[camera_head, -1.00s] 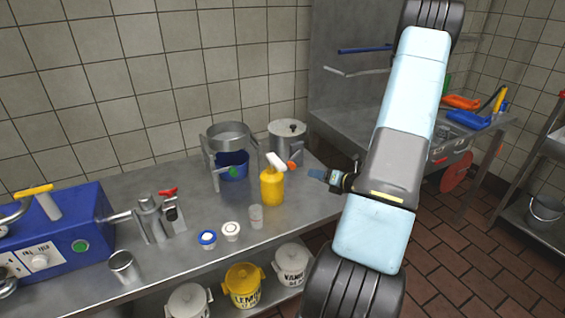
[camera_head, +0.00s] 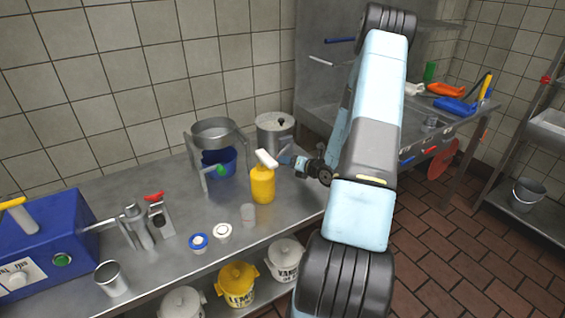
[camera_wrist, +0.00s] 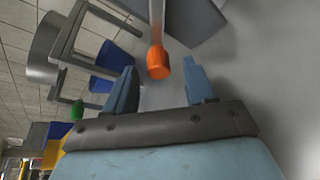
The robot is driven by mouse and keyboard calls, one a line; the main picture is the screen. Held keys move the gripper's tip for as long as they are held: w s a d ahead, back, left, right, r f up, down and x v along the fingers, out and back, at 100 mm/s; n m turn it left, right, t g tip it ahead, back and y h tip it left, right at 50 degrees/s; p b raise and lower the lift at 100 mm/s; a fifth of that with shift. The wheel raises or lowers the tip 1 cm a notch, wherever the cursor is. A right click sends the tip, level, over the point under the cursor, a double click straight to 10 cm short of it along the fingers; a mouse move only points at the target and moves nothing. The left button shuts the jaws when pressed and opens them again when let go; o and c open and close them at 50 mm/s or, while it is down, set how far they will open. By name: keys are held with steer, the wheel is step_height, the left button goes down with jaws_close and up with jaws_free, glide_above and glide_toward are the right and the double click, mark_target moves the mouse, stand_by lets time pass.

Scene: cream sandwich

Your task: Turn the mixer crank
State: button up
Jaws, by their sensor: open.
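In the head view my gripper hides the knob. My gripper (camera_wrist: 161,72) is open, and the knob shows between its two blue fingertips, at or just beyond them. The fingers do not appear closed on it. In the head view my gripper (camera_head: 284,160) is beside the pot, close to the yellow bottle's white top.
A yellow bottle (camera_head: 262,185) stands just left of my gripper. A metal stand with a bowl (camera_head: 214,131) over a blue bucket (camera_head: 219,163) is further left. A blue machine (camera_head: 45,255) fills the left end.

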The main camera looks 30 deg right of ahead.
steer(key=shift+x, duration=1.75)
jaws_close()
